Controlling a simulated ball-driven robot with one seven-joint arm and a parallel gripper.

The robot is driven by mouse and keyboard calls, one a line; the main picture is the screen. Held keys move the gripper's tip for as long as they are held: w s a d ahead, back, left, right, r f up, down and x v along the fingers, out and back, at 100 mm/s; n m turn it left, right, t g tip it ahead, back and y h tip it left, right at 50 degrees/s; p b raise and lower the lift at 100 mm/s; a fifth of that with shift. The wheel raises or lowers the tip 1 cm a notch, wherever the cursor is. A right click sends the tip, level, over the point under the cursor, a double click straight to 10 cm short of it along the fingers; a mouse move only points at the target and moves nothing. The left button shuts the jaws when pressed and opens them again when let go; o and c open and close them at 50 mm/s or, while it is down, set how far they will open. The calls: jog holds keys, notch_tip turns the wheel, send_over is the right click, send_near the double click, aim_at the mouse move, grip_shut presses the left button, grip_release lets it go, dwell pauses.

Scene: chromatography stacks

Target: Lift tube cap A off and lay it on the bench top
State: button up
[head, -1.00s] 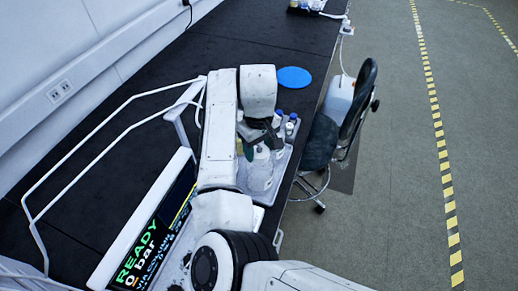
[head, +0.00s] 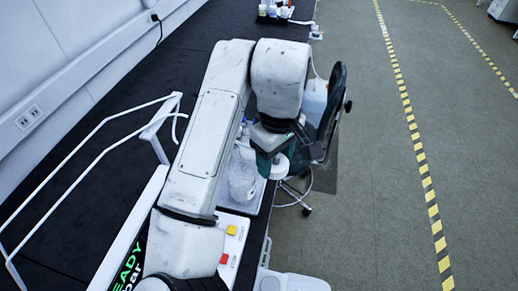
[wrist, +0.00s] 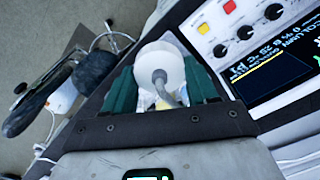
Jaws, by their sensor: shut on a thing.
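My gripper (wrist: 160,84) is shut on a round white cap, tube cap A (wrist: 150,55), with a grey bent tube at its middle. The cap sits between the two green fingers in the wrist view; no letter on it is readable. In the head view my gripper (head: 271,142) is over the right edge of the bench, with the white cap (head: 279,167) under it, clear of the bottle. A clear bottle (head: 241,180) stands on a tray left of the gripper. The black bench top (head: 95,170) lies to the left.
An instrument with a display (wrist: 279,52), knobs and buttons stands at the near end of the bench. A white bent rail (head: 75,165) rises at the left. A chair (head: 335,100) stands against the bench's right side. Bottles (head: 272,10) stand at the far end. Bare bench lies behind my arm.

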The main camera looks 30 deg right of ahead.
aim_at(280, 165)
jog(key=shift+s+d+r, duration=0.2)
jog(key=shift+s+r, duration=0.3)
jog(key=shift+s, duration=0.2)
jog(key=shift+r+p, duration=1.8)
jog(key=shift+p, duration=0.7)
